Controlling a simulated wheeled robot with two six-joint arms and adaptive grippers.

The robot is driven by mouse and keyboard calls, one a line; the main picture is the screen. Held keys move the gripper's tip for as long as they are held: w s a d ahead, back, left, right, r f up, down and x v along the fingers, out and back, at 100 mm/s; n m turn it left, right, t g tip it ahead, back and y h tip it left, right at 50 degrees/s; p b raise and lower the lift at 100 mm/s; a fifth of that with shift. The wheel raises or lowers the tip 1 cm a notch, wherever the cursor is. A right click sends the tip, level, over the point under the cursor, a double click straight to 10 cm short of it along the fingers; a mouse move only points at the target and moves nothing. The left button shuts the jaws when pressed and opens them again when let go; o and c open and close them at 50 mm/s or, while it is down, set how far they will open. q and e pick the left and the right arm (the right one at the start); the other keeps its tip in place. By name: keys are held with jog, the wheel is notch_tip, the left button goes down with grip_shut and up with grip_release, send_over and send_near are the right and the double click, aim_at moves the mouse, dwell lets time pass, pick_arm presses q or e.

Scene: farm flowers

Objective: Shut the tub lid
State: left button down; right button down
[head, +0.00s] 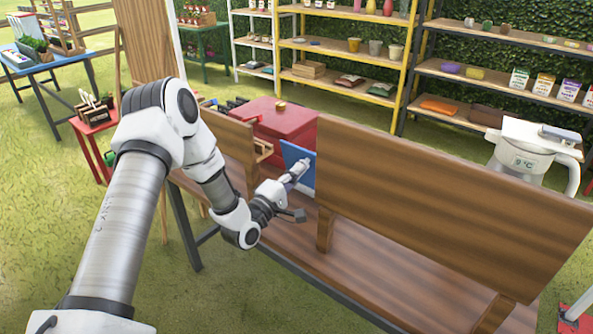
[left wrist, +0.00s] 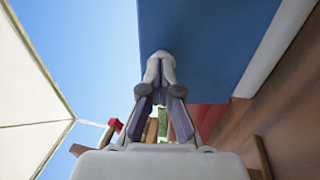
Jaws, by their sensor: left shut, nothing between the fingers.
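The blue lid (head: 296,160) stands raised in the gap between two wooden boards in the head view. In the left wrist view the lid (left wrist: 215,45) is a broad blue panel with a pale edge, filling the upper middle and right. The tub under it cannot be made out behind the boards. My left gripper (head: 303,168) is shut and empty, with its fingertips in front of the lid. In the left wrist view the closed fingertips (left wrist: 161,62) overlap the blue panel; I cannot tell whether they touch it. My right gripper is not in view.
A long wooden board (head: 430,195) rises right of the lid, and a shorter board (head: 228,140) is at its left. A red chest (head: 285,120) stands behind. A white jug-like device (head: 525,150) is at the far right. Shelves line the hedge behind.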

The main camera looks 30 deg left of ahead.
aim_at(303, 161)
pick_arm(q)
jog(key=shift+w+a, duration=0.1)
jog(key=shift+w+r+g+p, duration=0.6)
jog(key=shift+w+r+p, duration=0.2)
jog(key=shift+p, duration=0.45)
jog(key=shift+w+f+b, duration=0.1)
jog(key=shift+w+b, duration=0.35)
jog(key=shift+b, duration=0.15)
jog(key=shift+w+d+r, duration=0.2)
jog(key=shift+w+r, duration=0.1)
jog(key=shift+w, duration=0.1)
